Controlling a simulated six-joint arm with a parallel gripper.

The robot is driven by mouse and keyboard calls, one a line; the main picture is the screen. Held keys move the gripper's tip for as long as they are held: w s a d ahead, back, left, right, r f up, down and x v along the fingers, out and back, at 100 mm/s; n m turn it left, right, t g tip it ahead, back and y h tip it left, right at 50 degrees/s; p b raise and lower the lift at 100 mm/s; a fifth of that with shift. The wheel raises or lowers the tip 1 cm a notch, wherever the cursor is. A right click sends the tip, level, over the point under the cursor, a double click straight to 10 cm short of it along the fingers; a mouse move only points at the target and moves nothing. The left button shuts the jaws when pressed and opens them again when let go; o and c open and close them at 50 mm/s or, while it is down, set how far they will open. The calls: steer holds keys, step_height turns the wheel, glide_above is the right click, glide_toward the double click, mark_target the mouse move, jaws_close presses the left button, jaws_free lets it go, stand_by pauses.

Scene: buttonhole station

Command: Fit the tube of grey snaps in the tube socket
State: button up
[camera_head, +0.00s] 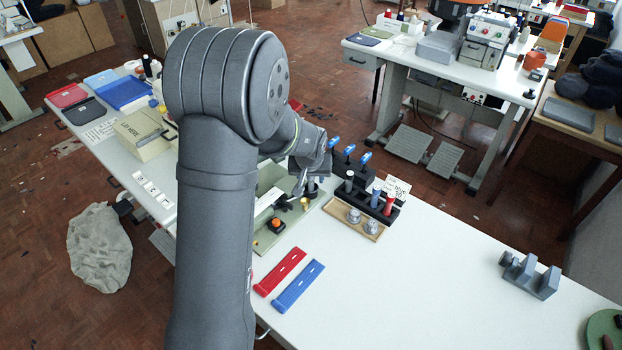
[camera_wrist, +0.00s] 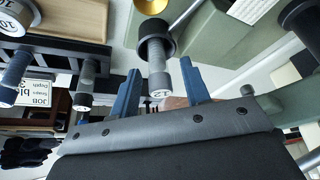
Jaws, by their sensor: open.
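A grey tube with a white end marked 12 (camera_wrist: 157,75) stands in a black ring-shaped tube socket (camera_wrist: 142,48) in the wrist view. How deep it sits, I cannot tell. My gripper (camera_wrist: 160,67) is open, with one blue finger on each side of the tube and gaps between. In the head view my gripper (camera_head: 310,172) is over the green machine base (camera_head: 268,238), largely hidden by my arm. Another grey tube (camera_head: 349,181) stands in the black rack (camera_head: 366,203) with a blue tube (camera_head: 376,198) and a red tube (camera_head: 389,204).
A wooden tray (camera_head: 348,220) with grey round parts lies in front of the rack. Blue-handled tools (camera_head: 350,150) stand behind it. Red (camera_head: 280,272) and blue (camera_head: 298,286) strips lie on the white table. The table is clear toward the grey bracket (camera_head: 530,275).

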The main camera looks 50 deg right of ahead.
steer(key=v, duration=1.1)
steer(key=shift+r, duration=0.25)
steer(key=shift+a+f, duration=0.1)
steer(key=x, duration=1.2)
steer(key=shift+f, duration=0.25)
steer(key=shift+r, duration=0.3)
steer(key=shift+f, duration=0.15)
